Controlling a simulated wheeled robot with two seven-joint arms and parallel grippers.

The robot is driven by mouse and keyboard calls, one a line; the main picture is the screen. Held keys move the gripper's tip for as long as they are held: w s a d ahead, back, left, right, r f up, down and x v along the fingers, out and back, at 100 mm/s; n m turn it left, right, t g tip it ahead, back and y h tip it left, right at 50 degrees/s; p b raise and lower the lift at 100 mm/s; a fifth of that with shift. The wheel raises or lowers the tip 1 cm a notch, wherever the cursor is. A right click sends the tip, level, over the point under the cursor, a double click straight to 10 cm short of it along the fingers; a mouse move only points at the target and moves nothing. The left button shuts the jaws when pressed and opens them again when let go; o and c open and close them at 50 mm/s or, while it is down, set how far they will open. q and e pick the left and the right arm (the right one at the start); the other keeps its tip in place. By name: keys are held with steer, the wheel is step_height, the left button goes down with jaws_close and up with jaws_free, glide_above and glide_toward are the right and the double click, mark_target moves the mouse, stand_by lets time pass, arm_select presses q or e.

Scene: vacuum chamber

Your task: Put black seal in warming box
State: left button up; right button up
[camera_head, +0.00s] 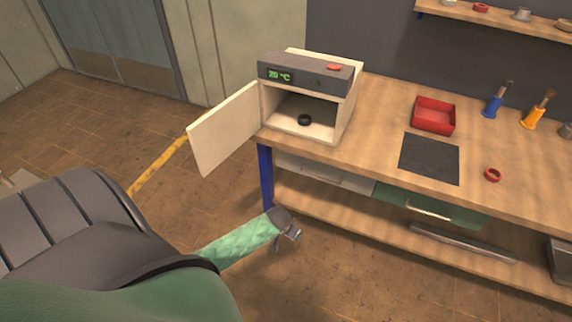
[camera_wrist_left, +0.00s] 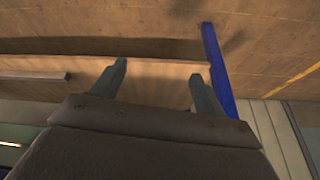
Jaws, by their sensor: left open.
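The black seal (camera_head: 305,119) is a small dark ring lying on the floor of the warming box (camera_head: 345,118), near its open front. The warming box is cream with a dark top panel and a green display reading 20 °C. Its door (camera_head: 224,129) is swung wide open to the left. My left gripper (camera_head: 290,239) is low in front of the bench, below and apart from the box. In the left wrist view its two fingers (camera_wrist_left: 157,88) are spread with nothing between them. My right gripper is not in view.
The wooden bench (camera_head: 378,120) carries a red tray (camera_head: 434,115), a dark mat (camera_head: 429,158), a red ring (camera_head: 493,174), and blue (camera_head: 492,106) and orange (camera_head: 535,116) tools. Drawers and a lower shelf (camera_head: 350,214) are underneath. The floor left of the bench is clear.

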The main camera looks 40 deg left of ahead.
arm_select(q)
steer(key=s+d+f+g, duration=0.1)
steer(key=s+d+f, duration=0.5)
steer(key=s, duration=0.2)
steer(key=s+d+f+m+g, duration=0.1)
steer(key=s+d+f, duration=0.5)
steer(key=s, duration=0.3)
steer(key=s+d+f+m+g+h, duration=0.1)
steer(key=s+d+f, duration=0.5)
steer(key=s, duration=0.3)
steer(key=shift+d+f, duration=0.35)
steer(key=shift+f, duration=0.2)
